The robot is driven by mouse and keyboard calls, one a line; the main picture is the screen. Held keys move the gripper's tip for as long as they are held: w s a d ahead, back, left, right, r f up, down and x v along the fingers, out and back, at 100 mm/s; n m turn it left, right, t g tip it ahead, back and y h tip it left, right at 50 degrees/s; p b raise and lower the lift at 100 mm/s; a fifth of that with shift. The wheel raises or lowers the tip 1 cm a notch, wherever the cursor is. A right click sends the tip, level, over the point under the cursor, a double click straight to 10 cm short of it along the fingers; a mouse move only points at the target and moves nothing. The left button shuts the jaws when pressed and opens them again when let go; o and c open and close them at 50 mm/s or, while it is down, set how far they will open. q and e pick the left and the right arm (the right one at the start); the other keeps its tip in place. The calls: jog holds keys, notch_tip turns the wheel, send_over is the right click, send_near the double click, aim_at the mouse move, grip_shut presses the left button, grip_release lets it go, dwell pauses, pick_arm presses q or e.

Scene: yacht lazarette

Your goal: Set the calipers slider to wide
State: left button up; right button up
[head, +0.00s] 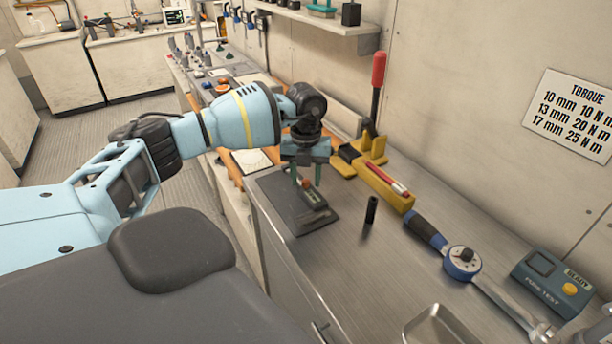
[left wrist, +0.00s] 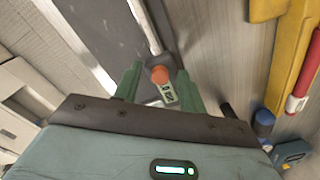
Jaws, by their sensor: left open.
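The calipers (head: 315,199) lie on a dark mat (head: 290,217) on the metal bench. In the left wrist view their pale beam (left wrist: 144,25) runs away from me, and the slider (left wrist: 168,94) carries a small display and an orange knob (left wrist: 160,74). My left gripper (head: 306,176) points down over the calipers, its green fingers apart. In the left wrist view the fingers stand on either side of the slider and its knob; I cannot tell whether they touch it. The gripper hides part of the calipers in the head view.
A yellow holder (head: 384,187) with a red-and-white marker and a red-handled tool (head: 377,85) stand behind the mat. A black cylinder (head: 371,210), a torque wrench (head: 462,262) and a blue tester (head: 552,281) are to the right. A metal tray (head: 436,330) is at the front.

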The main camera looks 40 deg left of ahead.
pick_arm(q)
jog(key=shift+c, duration=0.3)
grip_shut()
jog(key=shift+w+a+b, duration=0.15)
jog(key=shift+w+a, duration=0.05)
jog(key=shift+a, duration=0.5)
jog(key=shift+w+a+b, duration=0.1)
jog(key=shift+w+a, duration=0.15)
jog(key=shift+a, duration=0.4)
jog(key=shift+w+a+b, duration=0.15)
jog(key=shift+w+a, duration=0.05)
jog(key=shift+a, duration=0.5)
jog(key=shift+o, duration=0.3)
grip_release()
jog(key=shift+r, duration=0.1)
notch_tip(320, 180, up, 8)
